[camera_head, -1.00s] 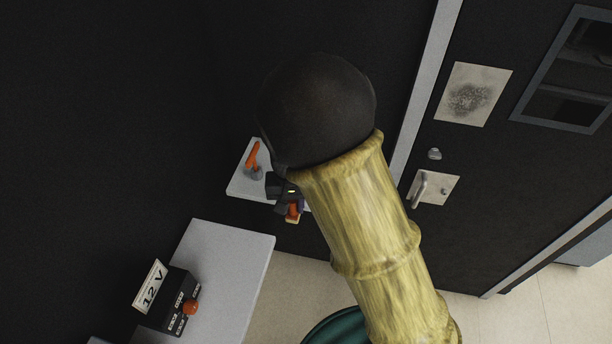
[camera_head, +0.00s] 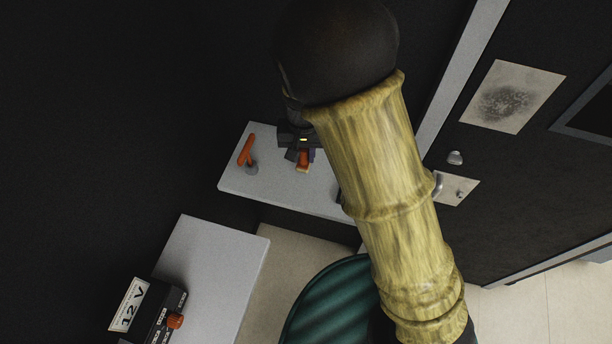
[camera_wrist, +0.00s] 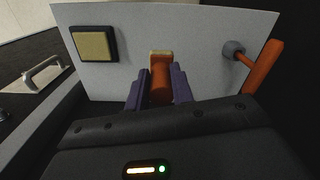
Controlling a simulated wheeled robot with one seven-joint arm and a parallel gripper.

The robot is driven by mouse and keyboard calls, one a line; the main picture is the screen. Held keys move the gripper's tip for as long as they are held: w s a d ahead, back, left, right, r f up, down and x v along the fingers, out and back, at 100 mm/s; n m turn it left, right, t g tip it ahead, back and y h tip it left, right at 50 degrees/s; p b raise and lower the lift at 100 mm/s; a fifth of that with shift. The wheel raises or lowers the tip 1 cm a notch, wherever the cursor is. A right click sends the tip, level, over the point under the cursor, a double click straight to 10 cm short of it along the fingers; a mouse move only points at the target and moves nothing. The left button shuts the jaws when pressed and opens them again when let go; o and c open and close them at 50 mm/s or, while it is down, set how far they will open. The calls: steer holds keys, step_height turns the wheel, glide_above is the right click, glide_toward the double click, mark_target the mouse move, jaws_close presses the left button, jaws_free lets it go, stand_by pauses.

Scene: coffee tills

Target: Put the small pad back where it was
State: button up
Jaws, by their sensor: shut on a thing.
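My gripper (camera_wrist: 160,88) is shut on a small orange piece with a tan end (camera_wrist: 161,68), held between its two purple fingers. The piece also shows in the head view (camera_head: 303,161), over the pale shelf (camera_head: 275,185). I cannot tell whether it touches the shelf, nor whether it is the small pad. A flat yellowish square in a dark frame (camera_wrist: 94,45) is on the shelf, left of my gripper in the wrist view. My arm hides part of the shelf in the head view.
An orange lever on a grey knob (camera_head: 246,150) stands left of my gripper. A nearer pale counter (camera_head: 215,265) carries a dark box marked 12 V (camera_head: 150,312). A green round thing (camera_head: 325,305) is below. A dark door (camera_head: 520,190) is at right.

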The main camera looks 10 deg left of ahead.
mark_target(303, 165)
steer(key=shift+s, duration=0.2)
steer(key=shift+f, duration=0.1)
steer(key=shift+f+p, duration=0.55)
steer(key=shift+f, duration=2.25)
steer(key=shift+f, duration=0.1)
steer(key=shift+f+p, duration=0.45)
steer(key=shift+f, duration=1.5)
steer(key=o, duration=1)
